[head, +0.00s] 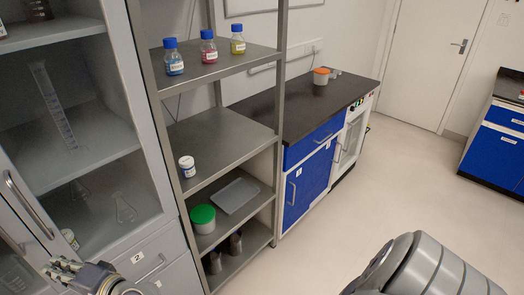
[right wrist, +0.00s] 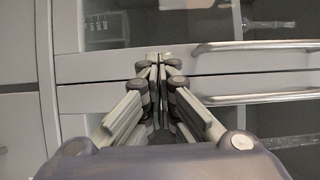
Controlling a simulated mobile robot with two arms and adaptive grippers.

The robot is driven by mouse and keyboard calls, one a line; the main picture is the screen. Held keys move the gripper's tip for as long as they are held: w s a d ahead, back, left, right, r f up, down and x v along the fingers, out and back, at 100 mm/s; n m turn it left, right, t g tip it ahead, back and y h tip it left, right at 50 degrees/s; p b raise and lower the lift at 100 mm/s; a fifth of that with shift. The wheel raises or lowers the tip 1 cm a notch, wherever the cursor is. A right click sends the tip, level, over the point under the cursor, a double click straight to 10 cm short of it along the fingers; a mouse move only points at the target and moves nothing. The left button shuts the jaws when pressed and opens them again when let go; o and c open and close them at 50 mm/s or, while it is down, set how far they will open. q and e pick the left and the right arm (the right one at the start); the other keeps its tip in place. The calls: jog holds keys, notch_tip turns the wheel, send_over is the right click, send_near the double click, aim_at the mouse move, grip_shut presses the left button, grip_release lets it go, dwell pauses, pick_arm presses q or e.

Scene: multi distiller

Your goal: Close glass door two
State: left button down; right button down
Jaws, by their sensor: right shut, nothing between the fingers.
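The grey-framed glass door (head: 88,150) of the tall cabinet fills the left of the head view, with a long bar handle (head: 28,205) on its left edge. A "2" label (head: 137,258) is on the grey panel below it. In the right wrist view, the handle (right wrist: 258,46) and the door's frame (right wrist: 100,65) show beyond the fingers. The door looks nearly flush with its neighbour; I cannot tell whether a small gap remains. My right gripper (right wrist: 155,58) is shut and empty, in front of the door frame. My left gripper is out of view.
A second bar handle (right wrist: 265,98) runs beside the first. Glassware, including a graduated cylinder (head: 52,105), stands behind the glass. An open metal shelf (head: 215,130) holding bottles and jars adjoins the cabinet. The floor (head: 345,215) to the right is clear.

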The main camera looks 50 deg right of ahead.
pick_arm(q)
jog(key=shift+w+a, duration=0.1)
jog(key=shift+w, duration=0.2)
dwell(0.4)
